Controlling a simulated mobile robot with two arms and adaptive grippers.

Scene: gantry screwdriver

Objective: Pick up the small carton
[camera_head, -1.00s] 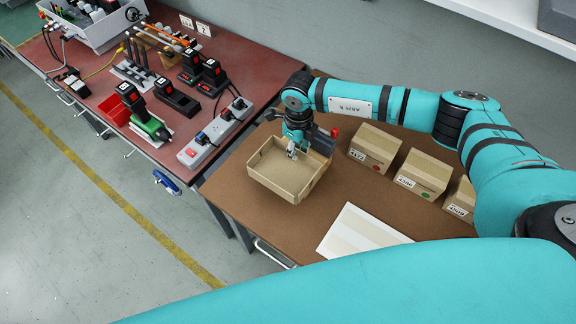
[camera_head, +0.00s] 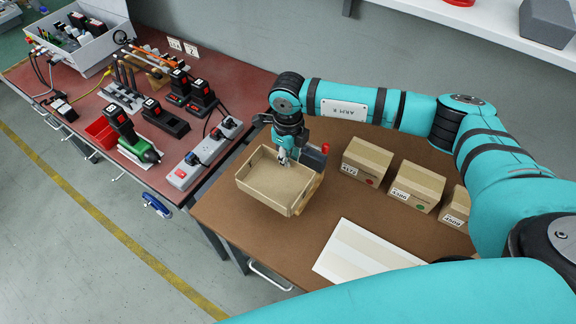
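Three closed brown cartons with white labels stand in a row on the brown table: a left one (camera_head: 367,160) with a red dot, a middle one (camera_head: 416,186) with a green dot, and a right one (camera_head: 455,207), partly hidden by my arm. I cannot tell which one is the small carton. My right gripper (camera_head: 284,158) points down at the back wall of an open-topped cardboard box (camera_head: 290,209), left of the row. Its fingertips are too small to show whether they grip that wall. My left gripper is not in view.
A white sheet (camera_head: 345,262) lies at the front of the brown table (camera_head: 250,232). The red bench (camera_head: 60,85) at left holds a power strip (camera_head: 203,153), drills, chargers and a grey bin (camera_head: 88,57). A white shelf (camera_head: 480,30) is at upper right.

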